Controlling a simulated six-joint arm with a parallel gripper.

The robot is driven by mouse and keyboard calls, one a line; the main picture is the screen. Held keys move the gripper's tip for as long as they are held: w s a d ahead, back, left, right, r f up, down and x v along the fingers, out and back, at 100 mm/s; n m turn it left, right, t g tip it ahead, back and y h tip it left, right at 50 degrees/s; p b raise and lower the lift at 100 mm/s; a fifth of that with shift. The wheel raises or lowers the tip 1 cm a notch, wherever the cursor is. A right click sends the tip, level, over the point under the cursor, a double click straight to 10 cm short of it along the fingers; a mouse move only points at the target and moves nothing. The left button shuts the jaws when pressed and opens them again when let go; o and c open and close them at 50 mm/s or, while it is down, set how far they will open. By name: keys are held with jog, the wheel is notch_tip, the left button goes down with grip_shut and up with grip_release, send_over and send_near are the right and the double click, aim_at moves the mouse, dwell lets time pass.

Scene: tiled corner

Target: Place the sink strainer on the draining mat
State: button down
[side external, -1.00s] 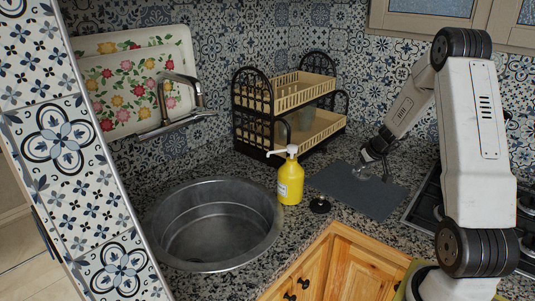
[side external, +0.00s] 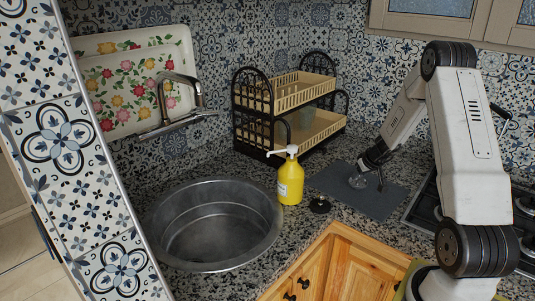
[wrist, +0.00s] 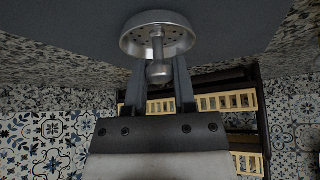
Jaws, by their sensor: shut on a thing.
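The sink strainer (wrist: 150,38) is a round metal basket with small holes and a knobbed stem. My gripper (wrist: 158,78) is shut on its stem in the wrist view. In the side view the strainer (side external: 357,182) shows small and shiny at the tip of my gripper (side external: 370,172), over the dark grey draining mat (side external: 378,206). It is at or very close to the mat's surface. I cannot tell whether it touches. The mat fills the upper part of the wrist view as a plain dark area.
The round sink (side external: 215,225) is at left, the stove (side external: 428,205) at right. Bare mat surrounds the strainer.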

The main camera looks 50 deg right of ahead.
jog(key=shift+f, duration=0.15)
jog(key=shift+c, duration=2.1)
grip_release()
jog(key=shift+r, duration=0.2)
jog(key=shift+s+a+r, duration=0.1)
jog(key=shift+s+r, duration=0.2)
jog(key=shift+r, duration=0.25)
jog(key=v, duration=1)
jog(key=shift+s+r, duration=0.2)
jog(key=shift+a, duration=0.15)
